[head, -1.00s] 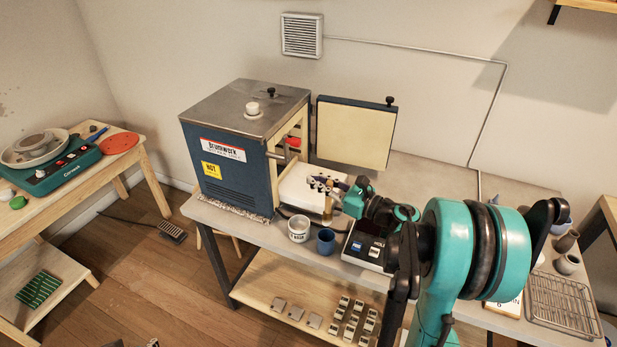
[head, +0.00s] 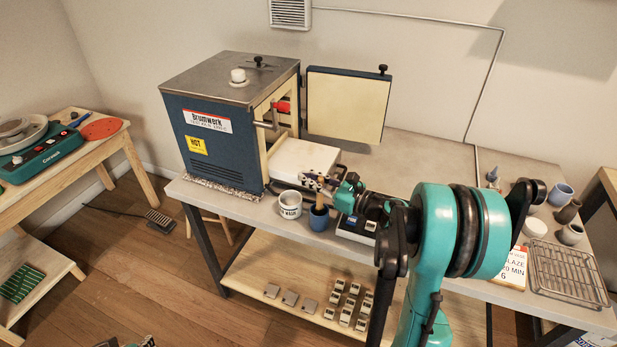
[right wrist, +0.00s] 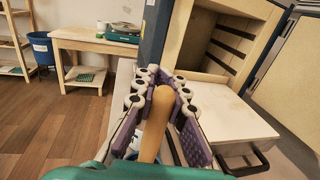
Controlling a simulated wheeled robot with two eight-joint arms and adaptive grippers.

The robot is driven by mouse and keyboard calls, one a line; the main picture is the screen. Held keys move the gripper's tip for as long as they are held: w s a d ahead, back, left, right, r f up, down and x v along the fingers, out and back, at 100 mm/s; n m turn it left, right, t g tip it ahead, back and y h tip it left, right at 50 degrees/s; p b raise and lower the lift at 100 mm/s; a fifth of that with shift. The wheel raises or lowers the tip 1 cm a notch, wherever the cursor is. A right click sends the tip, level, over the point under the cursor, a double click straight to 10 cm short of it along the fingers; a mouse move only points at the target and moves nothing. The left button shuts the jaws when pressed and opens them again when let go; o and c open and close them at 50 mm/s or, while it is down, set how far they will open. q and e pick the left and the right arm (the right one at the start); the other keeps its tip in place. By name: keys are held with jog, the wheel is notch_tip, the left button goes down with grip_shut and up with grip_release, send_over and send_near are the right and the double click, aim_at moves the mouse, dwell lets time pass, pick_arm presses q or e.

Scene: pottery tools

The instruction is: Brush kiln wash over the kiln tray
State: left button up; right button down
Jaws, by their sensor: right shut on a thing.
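The kiln tray (head: 305,156) is a pale flat slab sticking out of the open kiln front; it also shows in the right wrist view (right wrist: 217,112). My right gripper (head: 322,184) is shut on the wooden handle of the brush (right wrist: 157,122), in front of the tray's near edge. The handle stands roughly upright over the blue cup (head: 319,220), its lower end at the cup's mouth. The bristles are hidden. A white lettered pot (head: 289,205) stands left of the cup. A small part of what looks like my left gripper (head: 146,342) shows at the bottom edge, its fingers unclear.
The blue kiln (head: 215,125) stands behind, its door (head: 348,105) swung open to the right. A dark control box (head: 355,228) is beside the cup. A wire rack (head: 568,272), a glaze sign (head: 514,267) and small pots fill the right end of the bench.

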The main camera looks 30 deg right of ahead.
jog(key=shift+f, duration=0.45)
jog(key=c, duration=1.5)
grip_release()
jog(key=shift+o, duration=0.2)
jog(key=shift+s, duration=0.1)
